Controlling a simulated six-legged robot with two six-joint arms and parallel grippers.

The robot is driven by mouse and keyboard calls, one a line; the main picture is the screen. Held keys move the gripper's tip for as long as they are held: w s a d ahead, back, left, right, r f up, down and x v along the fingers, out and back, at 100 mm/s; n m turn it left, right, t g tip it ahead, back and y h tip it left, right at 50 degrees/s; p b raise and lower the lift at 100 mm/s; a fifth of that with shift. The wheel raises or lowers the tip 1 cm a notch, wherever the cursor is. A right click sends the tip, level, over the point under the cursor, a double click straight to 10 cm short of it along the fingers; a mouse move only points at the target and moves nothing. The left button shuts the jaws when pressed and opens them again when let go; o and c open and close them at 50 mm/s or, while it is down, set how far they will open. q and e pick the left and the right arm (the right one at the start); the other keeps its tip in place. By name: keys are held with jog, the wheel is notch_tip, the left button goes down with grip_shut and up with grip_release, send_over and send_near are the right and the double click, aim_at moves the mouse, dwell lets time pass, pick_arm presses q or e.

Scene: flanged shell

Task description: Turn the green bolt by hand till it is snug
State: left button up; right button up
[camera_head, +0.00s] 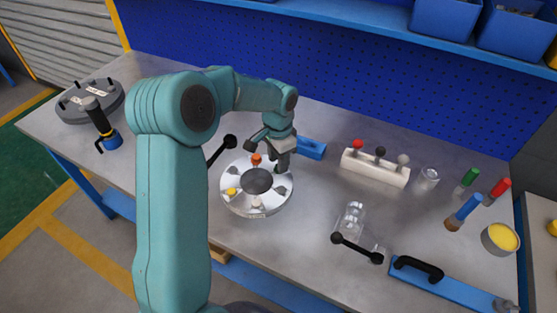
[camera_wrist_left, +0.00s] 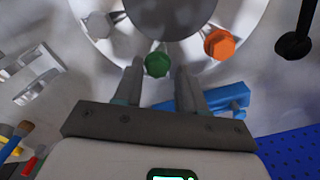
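The round silver flanged shell (camera_head: 230,205) lies on the grey bench, with a dark round centre and coloured bolts around its ring. The green bolt (camera_wrist_left: 158,64) shows in the left wrist view at the ring's near edge; in the head view it is hidden by my gripper. My left gripper (camera_head: 267,156) is over the shell's far side. In the left wrist view its two fingers (camera_wrist_left: 160,72) are apart, one on each side of the green bolt's head, with visible gaps. The orange bolt (camera_wrist_left: 219,43) sits right of it. My right gripper is not in view.
A blue block (camera_head: 311,148) lies just behind the shell. A black-knobbed lever (camera_head: 221,151) is at its left. A white rack (camera_head: 374,168) with coloured knobs, a clear part (camera_head: 350,218) and a yellow cup (camera_head: 500,238) stand to the right. A grey disc (camera_head: 90,101) lies far left.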

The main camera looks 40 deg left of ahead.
pick_arm(q)
jog(key=shift+o, duration=0.3)
jog(key=shift+s+d, duration=0.1)
jog(key=shift+s, duration=0.05)
jog(key=shift+r, duration=0.25)
notch_tip(320, 180, up, 16)
jog(key=shift+f, duration=0.15)
